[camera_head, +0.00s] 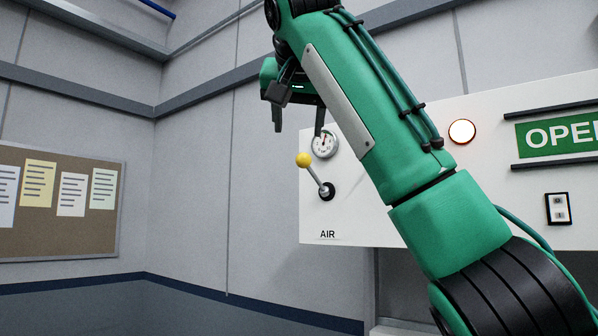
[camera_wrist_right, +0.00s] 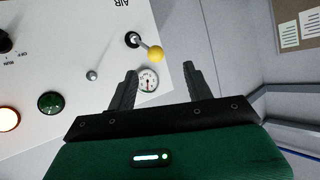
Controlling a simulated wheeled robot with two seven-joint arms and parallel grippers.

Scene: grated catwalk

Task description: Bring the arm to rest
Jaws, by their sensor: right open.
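My right arm is green and black and reaches up across the head view from the lower right. Its gripper (camera_head: 298,122) points down in front of the panel, just above the yellow-knobbed lever. In the right wrist view the right gripper (camera_wrist_right: 159,80) is open, with nothing between its dark fingers. The lever (camera_head: 304,160) sticks out from the panel above the word AIR, its knob up and to the left. It also shows in the right wrist view (camera_wrist_right: 155,53), apart from the fingers. My left gripper is in neither view.
The white panel (camera_head: 345,222) carries a gauge (camera_head: 324,144), a lit round lamp (camera_head: 462,131), a green OPEN sign (camera_head: 555,137) and a rocker switch (camera_head: 558,209). The wrist view adds a green button (camera_wrist_right: 51,103). A corkboard (camera_head: 60,241) hangs left. The wall between looks clear.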

